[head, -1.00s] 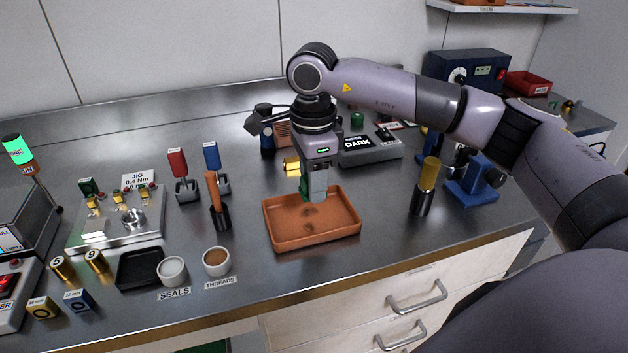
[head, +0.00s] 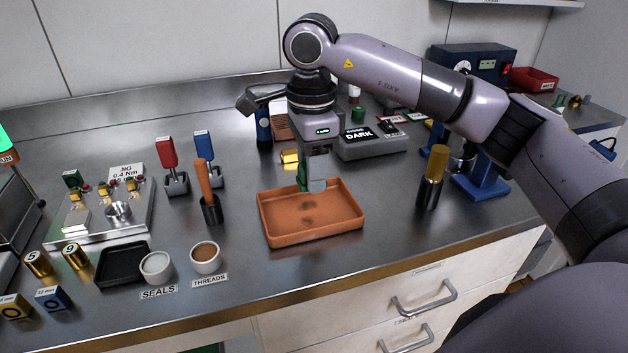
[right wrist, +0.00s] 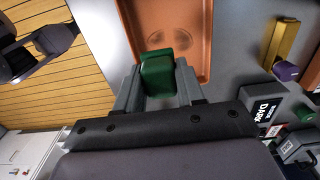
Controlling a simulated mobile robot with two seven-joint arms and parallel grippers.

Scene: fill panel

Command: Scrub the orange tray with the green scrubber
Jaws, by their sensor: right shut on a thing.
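The orange tray (head: 312,236) lies on the steel bench in the head view, with dark smudges on its floor. It also shows in the right wrist view (right wrist: 204,40), with two round smudges. My right gripper (head: 309,187) is over the back part of the tray, pointing down. It is shut on the green scrubber (right wrist: 157,72), which sits between the fingers in the right wrist view. In the head view only a sliver of green shows beside the fingers. I cannot tell whether the scrubber touches the tray. My left gripper is not in the head view.
An orange-handled brush (head: 206,190) stands left of the tray, and a yellow-handled tool (head: 432,178) stands right of it. Two small cups, for seals (head: 156,267) and threads (head: 205,258), sit front left. A grey box marked DARK (head: 370,143) is behind.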

